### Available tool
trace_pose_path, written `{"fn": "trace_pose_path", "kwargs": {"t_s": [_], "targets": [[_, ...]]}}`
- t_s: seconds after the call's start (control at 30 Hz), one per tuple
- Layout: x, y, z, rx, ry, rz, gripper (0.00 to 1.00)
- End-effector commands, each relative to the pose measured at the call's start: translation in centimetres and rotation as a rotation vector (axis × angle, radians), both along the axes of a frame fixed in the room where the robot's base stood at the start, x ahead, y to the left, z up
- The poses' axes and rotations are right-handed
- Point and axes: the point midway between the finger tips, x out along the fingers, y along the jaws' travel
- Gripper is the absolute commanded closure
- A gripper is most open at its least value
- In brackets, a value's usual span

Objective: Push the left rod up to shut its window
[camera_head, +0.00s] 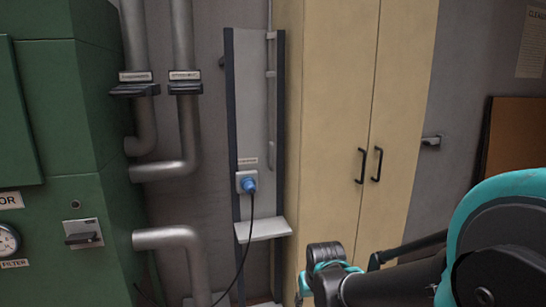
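No window shows in the camera_head view. A thin pale vertical rod or pipe (271,100) runs down the right part of a grey wall panel, held by small brackets. I cannot tell whether it is the left rod of the task. My arm, teal and dark grey, enters at the lower right and reaches left to a joint near the bottom middle. It is well below the pale rod in the picture. My gripper's fingers are not visible.
A blue plug (249,185) with a hanging black cable sits above a small pale shelf (263,229). Grey pipes (165,171) and a green machine (60,130) stand left. A tall beige cabinet (335,90) with two black handles stands behind my arm.

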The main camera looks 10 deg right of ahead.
Motion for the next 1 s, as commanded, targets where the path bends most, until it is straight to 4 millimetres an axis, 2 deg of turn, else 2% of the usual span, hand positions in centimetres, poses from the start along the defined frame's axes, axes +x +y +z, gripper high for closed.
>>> {"fn": "trace_pose_path", "kwargs": {"t_s": [0.2, 0.27, 0.37, 0.47, 0.53, 0.63, 0.77, 0.87, 1.0], "targets": [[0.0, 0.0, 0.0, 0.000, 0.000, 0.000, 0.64], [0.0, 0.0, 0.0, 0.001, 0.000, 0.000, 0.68], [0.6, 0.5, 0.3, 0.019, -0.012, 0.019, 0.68], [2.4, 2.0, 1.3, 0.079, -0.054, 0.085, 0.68], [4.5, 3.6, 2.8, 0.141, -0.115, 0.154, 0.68], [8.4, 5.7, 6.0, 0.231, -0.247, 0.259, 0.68], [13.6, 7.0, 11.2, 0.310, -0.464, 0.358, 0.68], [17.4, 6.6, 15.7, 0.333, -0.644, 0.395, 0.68], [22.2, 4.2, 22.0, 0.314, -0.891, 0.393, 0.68]]}}
